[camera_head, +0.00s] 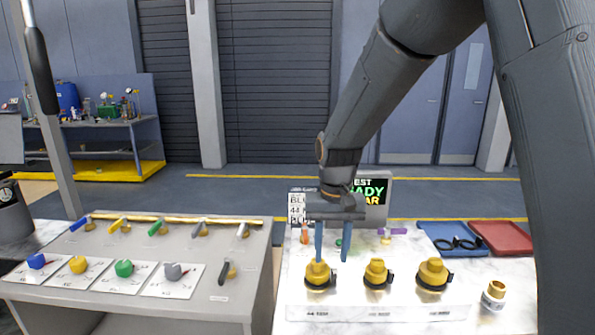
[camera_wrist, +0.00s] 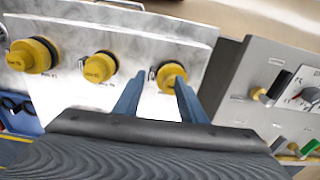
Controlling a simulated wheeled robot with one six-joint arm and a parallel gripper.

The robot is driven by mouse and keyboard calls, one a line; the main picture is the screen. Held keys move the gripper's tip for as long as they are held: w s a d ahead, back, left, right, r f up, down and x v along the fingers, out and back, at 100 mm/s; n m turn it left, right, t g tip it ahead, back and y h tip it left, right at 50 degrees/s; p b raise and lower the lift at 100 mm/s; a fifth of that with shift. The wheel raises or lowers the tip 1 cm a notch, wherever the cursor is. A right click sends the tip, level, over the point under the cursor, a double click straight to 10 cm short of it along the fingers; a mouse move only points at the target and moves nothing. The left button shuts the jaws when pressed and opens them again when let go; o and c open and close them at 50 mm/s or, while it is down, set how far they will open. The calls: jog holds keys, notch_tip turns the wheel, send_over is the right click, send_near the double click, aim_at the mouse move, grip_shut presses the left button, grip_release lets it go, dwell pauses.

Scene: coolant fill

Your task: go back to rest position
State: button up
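My gripper (camera_head: 332,255) points down over the white-topped table, close to the leftmost of three yellow caps (camera_head: 318,274). In the wrist view its two blue fingers (camera_wrist: 159,82) stand apart with no object clearly between them. The right finger overlaps the nearest yellow cap (camera_wrist: 172,76), so I cannot tell whether it touches. The middle cap (camera_head: 376,272) and the right cap (camera_head: 432,273) sit in the same row, each with a black part at its side.
A grey panel (camera_head: 225,255) with several coloured handles stands to the left. A small screen (camera_head: 370,195), a blue tray (camera_head: 435,230) and a red tray (camera_head: 505,247) are behind the caps. A brass-coloured fitting (camera_head: 494,294) stands at the right.

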jog(key=s+d+f, duration=0.2)
jog(key=s+d, duration=0.3)
jog(key=s, duration=0.3)
jog(key=s+d+f+t, duration=0.1)
jog(key=s+d, duration=0.5)
jog(key=s, duration=0.3)
jog(key=shift+s+d+f, duration=0.2)
jog(key=shift+d+f, duration=0.05)
jog(key=shift+f, duration=0.15)
dwell(0.3)
